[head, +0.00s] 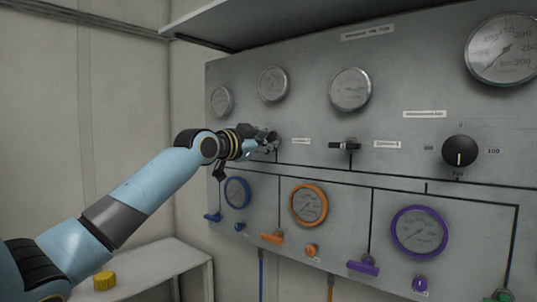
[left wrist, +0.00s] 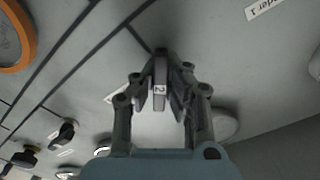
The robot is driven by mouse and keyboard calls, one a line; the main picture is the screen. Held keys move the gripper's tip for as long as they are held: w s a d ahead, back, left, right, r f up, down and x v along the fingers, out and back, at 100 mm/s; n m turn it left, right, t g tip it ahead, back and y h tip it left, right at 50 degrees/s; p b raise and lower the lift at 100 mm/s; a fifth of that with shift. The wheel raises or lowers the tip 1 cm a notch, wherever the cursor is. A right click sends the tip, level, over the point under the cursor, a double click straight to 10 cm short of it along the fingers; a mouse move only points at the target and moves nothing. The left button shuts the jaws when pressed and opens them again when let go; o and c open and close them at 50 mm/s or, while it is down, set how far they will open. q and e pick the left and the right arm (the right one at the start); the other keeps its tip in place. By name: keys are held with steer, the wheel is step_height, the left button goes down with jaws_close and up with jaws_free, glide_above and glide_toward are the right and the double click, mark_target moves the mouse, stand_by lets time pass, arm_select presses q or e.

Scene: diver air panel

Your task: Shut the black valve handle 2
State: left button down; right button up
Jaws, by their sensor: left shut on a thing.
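In the head view my left gripper (head: 270,143) is at the panel, below the small round gauges, and hides most of the handle. My right gripper is in neither view.
The grey panel (head: 320,120) carries another black valve handle (head: 345,146) to the right and a black round knob (head: 460,151). Below are blue, orange and purple ringed gauges (head: 308,204) with coloured handles. A shelf (head: 290,22) juts out above.

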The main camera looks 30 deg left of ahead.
arm_select(q)
steer(key=m, duration=0.1)
steer(key=m+b, duration=0.1)
steer(key=m, duration=0.1)
steer(key=m+b, duration=0.1)
steer(key=shift+f+m, duration=0.3)
steer(key=m+b, duration=0.1)
steer(key=m, duration=0.2)
steer(key=shift+m+b, duration=0.35)
steer(key=shift+m, duration=0.85)
steer(key=shift+f, duration=0.1)
steer(key=c, duration=1.4)
jaws_free()
steer(key=shift+s+r, duration=0.15)
steer(key=shift+r, duration=0.1)
steer(key=shift+o, duration=0.2)
steer(key=s, duration=0.7)
steer(key=shift+s+a, duration=0.25)
